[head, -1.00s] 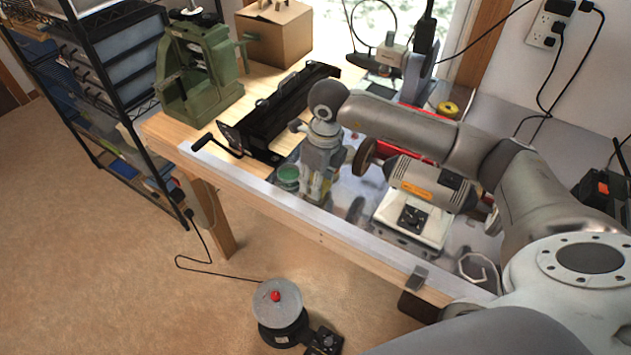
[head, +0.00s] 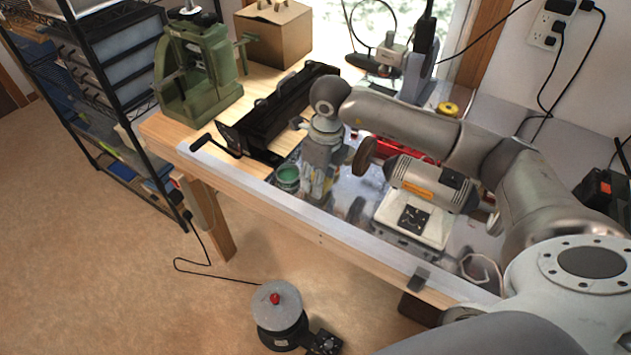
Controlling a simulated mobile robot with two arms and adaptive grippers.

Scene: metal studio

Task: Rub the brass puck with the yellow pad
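My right arm reaches in from the right over the workbench. Its gripper (head: 318,190) points down at the bench's front part, just right of a green-topped can (head: 288,174). The fingers are small and blend with the clutter, so I cannot tell whether they are open or hold anything. I cannot make out the brass puck or the yellow pad; the area under the gripper is partly hidden by it. A small round yellow thing (head: 448,108) lies at the back of the bench, and I cannot tell what it is. My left gripper is not in view.
A bench grinder (head: 432,188) stands close right of the gripper. A black tool with a crank handle (head: 275,118) lies to its left. A green press (head: 198,72) and a cardboard box (head: 272,36) stand farther back left. A round grey-topped device (head: 278,310) is on the floor.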

